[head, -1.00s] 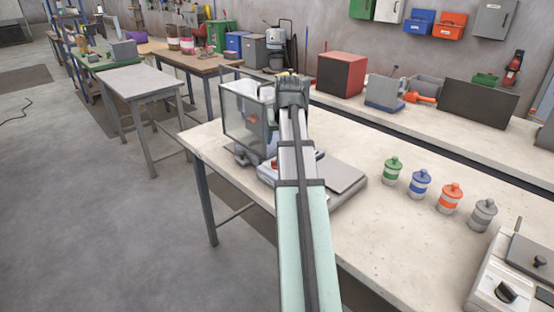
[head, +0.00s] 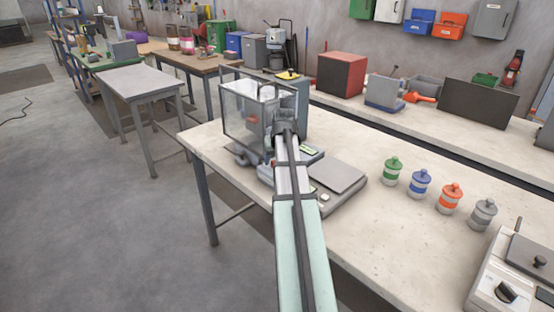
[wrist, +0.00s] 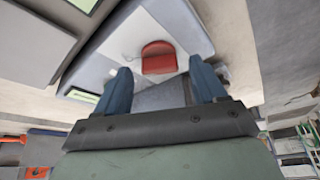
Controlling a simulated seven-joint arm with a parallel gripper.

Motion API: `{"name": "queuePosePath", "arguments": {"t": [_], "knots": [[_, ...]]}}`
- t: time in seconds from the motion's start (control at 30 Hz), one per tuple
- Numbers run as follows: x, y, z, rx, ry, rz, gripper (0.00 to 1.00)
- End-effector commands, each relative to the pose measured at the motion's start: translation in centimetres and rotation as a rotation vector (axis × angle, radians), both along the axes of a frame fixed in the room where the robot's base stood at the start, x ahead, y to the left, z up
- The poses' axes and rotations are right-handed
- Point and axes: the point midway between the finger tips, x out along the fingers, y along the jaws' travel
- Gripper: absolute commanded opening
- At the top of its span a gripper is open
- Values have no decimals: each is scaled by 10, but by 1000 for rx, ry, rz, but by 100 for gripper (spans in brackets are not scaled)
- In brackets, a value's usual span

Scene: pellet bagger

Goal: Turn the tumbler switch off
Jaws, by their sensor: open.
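A red rounded piece that looks like the tumbler switch (wrist: 158,58) sits on a pale panel of a grey-blue housing in the wrist view. I cannot tell its on or off position. My gripper (wrist: 160,66) is open, its two blue fingers apart, with the red piece just past the tips and between them in the picture. Contact cannot be made out. In the head view my gripper (head: 285,128) is by the clear-walled machine (head: 243,108); the arm covers much of the area below it, and the switch is not clear there.
A flat grey scale-like unit (head: 338,178) lies right of my arm. Several lidded jars, one of them green (head: 392,170), stand on the bench (head: 370,235) farther right. A white device with a black knob (head: 506,291) is at lower right. The bench between is clear.

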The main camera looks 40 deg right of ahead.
Motion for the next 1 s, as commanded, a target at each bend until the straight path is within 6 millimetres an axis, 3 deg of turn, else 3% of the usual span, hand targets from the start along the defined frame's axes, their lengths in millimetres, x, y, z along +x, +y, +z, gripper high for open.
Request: {"name": "queuePosePath", "arguments": {"t": [0.43, 1.0], "knots": [[2, -1, -6, 0, 0, 0, 70], [2, -1, -6, 0, 0, 0, 16]]}}
